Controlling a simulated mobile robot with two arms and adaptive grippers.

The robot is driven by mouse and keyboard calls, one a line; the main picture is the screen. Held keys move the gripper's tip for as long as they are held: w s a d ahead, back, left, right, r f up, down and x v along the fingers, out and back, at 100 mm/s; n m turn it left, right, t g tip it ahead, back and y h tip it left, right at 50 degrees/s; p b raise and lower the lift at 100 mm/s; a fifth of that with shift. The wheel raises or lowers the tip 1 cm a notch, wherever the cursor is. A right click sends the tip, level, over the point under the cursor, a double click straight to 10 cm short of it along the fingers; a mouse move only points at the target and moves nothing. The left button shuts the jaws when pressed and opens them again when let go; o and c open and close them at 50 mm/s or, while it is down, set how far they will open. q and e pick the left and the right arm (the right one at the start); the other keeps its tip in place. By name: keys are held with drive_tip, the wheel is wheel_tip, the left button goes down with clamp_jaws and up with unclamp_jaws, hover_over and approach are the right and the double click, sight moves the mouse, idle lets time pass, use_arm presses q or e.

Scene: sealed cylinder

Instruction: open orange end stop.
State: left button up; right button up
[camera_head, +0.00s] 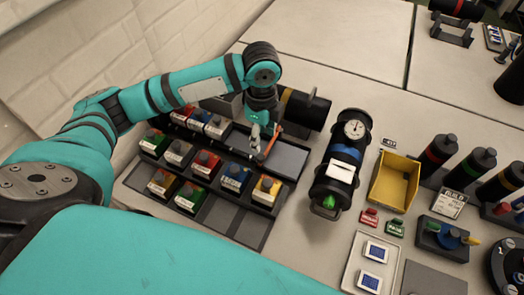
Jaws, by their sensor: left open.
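A thin orange bar, which looks like the orange end stop (271,143), stands at a slant at the dark rack (255,232), near the bare grey plate at its right end. My left gripper (259,137) points down just beside the bar's left side. It is open, with nothing seen between its fingers. I cannot tell whether a finger touches the bar. The gripper and wrist hide part of the rack behind them. My right gripper is not in view.
The rack holds several coloured blocks with white labels (235,177). A black cylinder with a yellow band (305,109) lies behind. A black cylinder with a gauge (348,150) is at the right, beside a yellow bin (394,182). Bare table shows between rack and gauge cylinder.

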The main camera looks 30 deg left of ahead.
sight(262, 157)
use_arm(q)
wheel_tip(262, 157, down, 8)
drive_tip(key=shift+r+p, duration=0.2)
drive_tip(key=shift+p, duration=0.2)
drive_tip(key=shift+f, duration=0.45)
drive_tip(key=c, duration=0.9)
clamp_jaws()
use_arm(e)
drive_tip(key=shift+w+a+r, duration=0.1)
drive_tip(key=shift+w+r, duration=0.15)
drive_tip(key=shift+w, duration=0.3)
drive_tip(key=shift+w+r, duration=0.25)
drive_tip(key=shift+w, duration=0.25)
use_arm(q)
drive_tip(key=shift+w, duration=0.1)
